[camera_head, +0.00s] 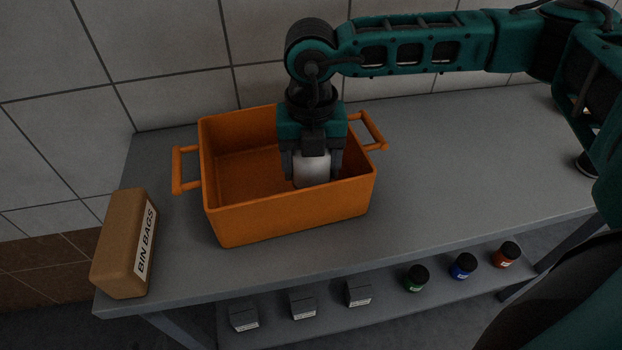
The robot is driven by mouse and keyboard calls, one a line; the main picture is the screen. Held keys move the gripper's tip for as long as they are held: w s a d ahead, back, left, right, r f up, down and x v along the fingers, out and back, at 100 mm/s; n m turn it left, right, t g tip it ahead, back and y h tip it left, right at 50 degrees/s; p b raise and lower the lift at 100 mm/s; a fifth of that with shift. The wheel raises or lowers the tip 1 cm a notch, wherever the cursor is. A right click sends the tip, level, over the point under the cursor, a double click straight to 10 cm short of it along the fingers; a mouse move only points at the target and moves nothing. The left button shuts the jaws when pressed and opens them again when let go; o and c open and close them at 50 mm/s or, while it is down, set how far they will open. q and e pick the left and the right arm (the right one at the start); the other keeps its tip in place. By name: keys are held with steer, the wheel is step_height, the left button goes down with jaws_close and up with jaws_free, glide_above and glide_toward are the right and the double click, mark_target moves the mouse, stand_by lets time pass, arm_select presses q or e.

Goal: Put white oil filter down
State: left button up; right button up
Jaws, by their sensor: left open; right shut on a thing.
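The white oil filter (312,169) is held upright between the fingers of my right gripper (311,165). My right gripper points down inside the orange crate (290,217), towards its right side, and is shut on the filter. The filter's lower end is close to the crate's front wall; I cannot tell whether it touches the crate floor. The left part of the crate is empty as far as I can see. My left gripper is not in view.
The crate has a handle at each end and stands on a grey table (450,170) against a tiled wall. A brown bin bags box (125,245) is at the left edge. A lower shelf holds several small grey boxes (303,305) and lidded jars (462,267). The table's right is mostly clear.

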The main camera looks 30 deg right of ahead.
mark_target(312, 183)
steer(key=shift+f, duration=2.25)
steer(key=shift+f+b, duration=0.25)
steer(key=shift+b, duration=0.05)
steer(key=o, duration=1.3)
steer(key=shift+r, duration=0.1)
steer(key=shift+c, duration=0.2)
step_height(312, 183, up, 12)
steer(key=shift+r+p, duration=0.2)
steer(key=shift+p, duration=0.15)
steer(key=shift+s+f, duration=0.1)
steer(key=shift+s, duration=0.05)
